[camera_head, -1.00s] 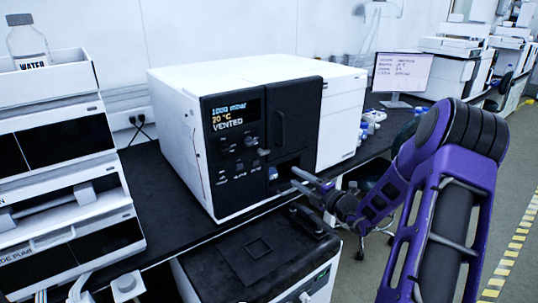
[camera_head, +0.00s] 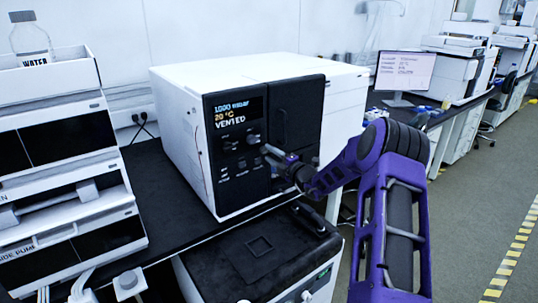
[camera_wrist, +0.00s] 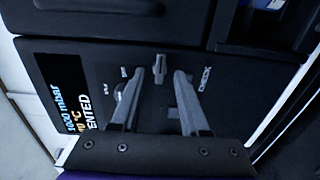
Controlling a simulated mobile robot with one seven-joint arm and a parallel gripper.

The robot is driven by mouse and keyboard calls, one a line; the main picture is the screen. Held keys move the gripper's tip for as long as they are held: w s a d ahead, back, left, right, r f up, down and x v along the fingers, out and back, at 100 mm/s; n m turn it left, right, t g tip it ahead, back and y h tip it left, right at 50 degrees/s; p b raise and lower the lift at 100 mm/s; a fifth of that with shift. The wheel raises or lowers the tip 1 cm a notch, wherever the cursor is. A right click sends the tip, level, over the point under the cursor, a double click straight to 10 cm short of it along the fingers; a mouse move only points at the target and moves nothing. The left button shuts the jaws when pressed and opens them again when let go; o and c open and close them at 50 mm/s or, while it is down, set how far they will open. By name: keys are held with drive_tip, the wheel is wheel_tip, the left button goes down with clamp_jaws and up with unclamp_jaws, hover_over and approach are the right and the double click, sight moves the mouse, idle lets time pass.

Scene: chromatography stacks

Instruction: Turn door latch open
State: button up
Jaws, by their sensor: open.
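The door latch is a small grey lever (camera_wrist: 159,68) on the dark front panel of the white instrument (camera_head: 173,112). In the wrist view it shows between and slightly beyond my fingertips, with a gap on each side. My gripper (camera_wrist: 159,76) is open and empty, its fingers pointing at the panel. In the head view my gripper (camera_head: 267,154) is in front of the panel and hides the latch. The dark door (camera_head: 297,105) with its handle appears shut; the handle (camera_wrist: 105,6) also shows in the wrist view.
The instrument's display (camera_head: 236,111) reads "VENTED". A black-topped unit (camera_head: 260,250) stands below the bench in front. Stacked white modules (camera_head: 60,140) with a water bottle (camera_head: 30,42) stand at the left. A monitor (camera_head: 404,73) stands on the bench behind at right.

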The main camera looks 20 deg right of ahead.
drive_tip(key=shift+w+a, duration=0.15)
drive_tip(key=shift+w, duration=0.4)
clamp_jaws()
